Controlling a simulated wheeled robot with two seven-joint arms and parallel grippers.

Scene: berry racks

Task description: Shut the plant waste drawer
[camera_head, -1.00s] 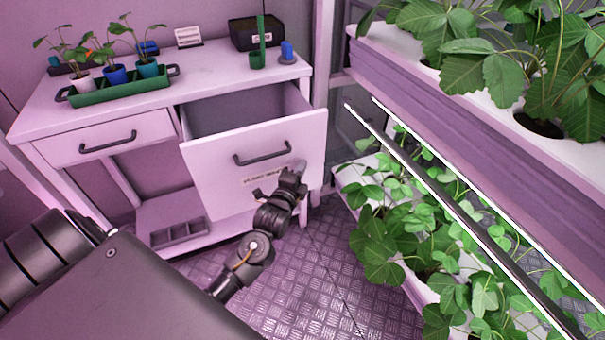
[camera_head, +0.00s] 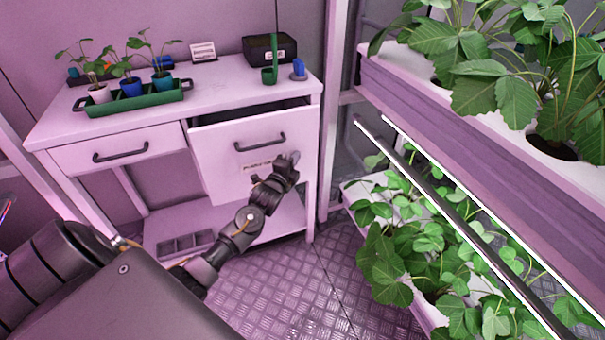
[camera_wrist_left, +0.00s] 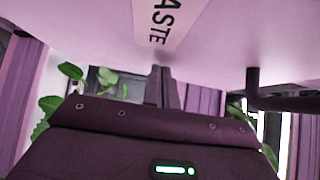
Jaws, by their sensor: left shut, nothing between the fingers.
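The plant waste drawer (camera_head: 225,162) is the deep right-hand drawer of the white bench in the head view. It stands out a little, with a narrow dark gap above its front. Its dark bar handle (camera_head: 260,143) sits above a label (camera_head: 258,167). My left gripper (camera_head: 293,158) is shut and empty, its fingertips at the right part of the drawer front, right of the label. In the left wrist view the fingers (camera_wrist_left: 161,75) reach up to the pale front beside the label (camera_wrist_left: 157,22), which reads "ASTE"; the handle (camera_wrist_left: 283,102) is at the right. My right gripper is not seen.
A shallow drawer (camera_head: 118,150) at the left is shut. On the bench top (camera_head: 215,92) stand a green tray (camera_head: 130,102) with potted seedlings, a black box (camera_head: 270,49) and a green holder (camera_head: 269,75). Plant racks (camera_head: 450,105) stand close on the right.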

